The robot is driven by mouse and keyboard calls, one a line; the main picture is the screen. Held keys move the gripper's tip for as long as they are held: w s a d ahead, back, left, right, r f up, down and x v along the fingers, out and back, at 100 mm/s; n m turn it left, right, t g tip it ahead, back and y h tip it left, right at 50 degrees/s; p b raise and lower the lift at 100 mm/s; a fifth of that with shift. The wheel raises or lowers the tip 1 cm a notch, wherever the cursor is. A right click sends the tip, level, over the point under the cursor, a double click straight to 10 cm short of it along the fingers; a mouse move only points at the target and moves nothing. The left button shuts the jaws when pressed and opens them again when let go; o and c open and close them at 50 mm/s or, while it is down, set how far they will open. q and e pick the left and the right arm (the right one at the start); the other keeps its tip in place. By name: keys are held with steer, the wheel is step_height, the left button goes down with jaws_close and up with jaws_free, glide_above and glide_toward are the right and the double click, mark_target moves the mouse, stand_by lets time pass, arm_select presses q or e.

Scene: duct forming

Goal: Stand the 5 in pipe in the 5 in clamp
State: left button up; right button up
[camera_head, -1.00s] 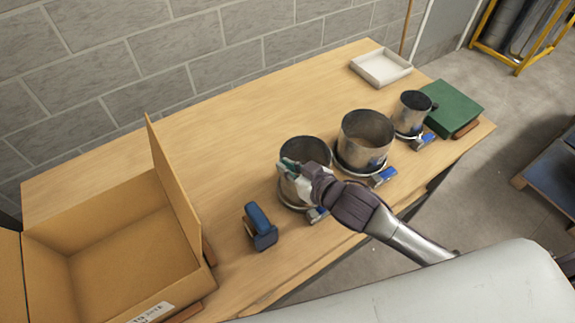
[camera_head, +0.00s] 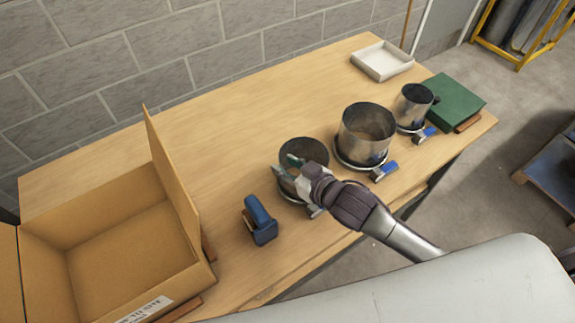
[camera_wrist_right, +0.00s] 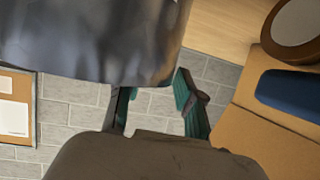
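Three grey metal pipes stand upright in ring clamps in a row on the table. I see no size labels. The left pipe (camera_head: 297,190) is beside my right gripper, with its clamp (camera_head: 314,211) around its foot, partly hidden by the gripper. The middle pipe (camera_head: 366,135) looks widest; the right pipe (camera_head: 412,108) looks smallest. My right gripper (camera_head: 287,165) is at the left pipe's upper part, its teal fingers apart. In the right wrist view the fingers (camera_wrist_right: 155,84) are spread close to a pipe wall (camera_wrist_right: 90,40); contact is unclear. My left gripper is not in view.
An open cardboard box (camera_head: 130,250) fills the table's left end. A blue tool (camera_head: 260,221) stands between it and the left pipe. A white tray (camera_head: 382,60) and a green case (camera_head: 455,101) lie toward the right. The table's back middle is clear.

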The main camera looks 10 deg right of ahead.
steer(key=shift+s+d, duration=0.1)
steer(key=v, duration=1.1)
steer(key=shift+s+r, duration=0.25)
steer(key=shift+s, duration=0.05)
steer(key=shift+d, duration=0.15)
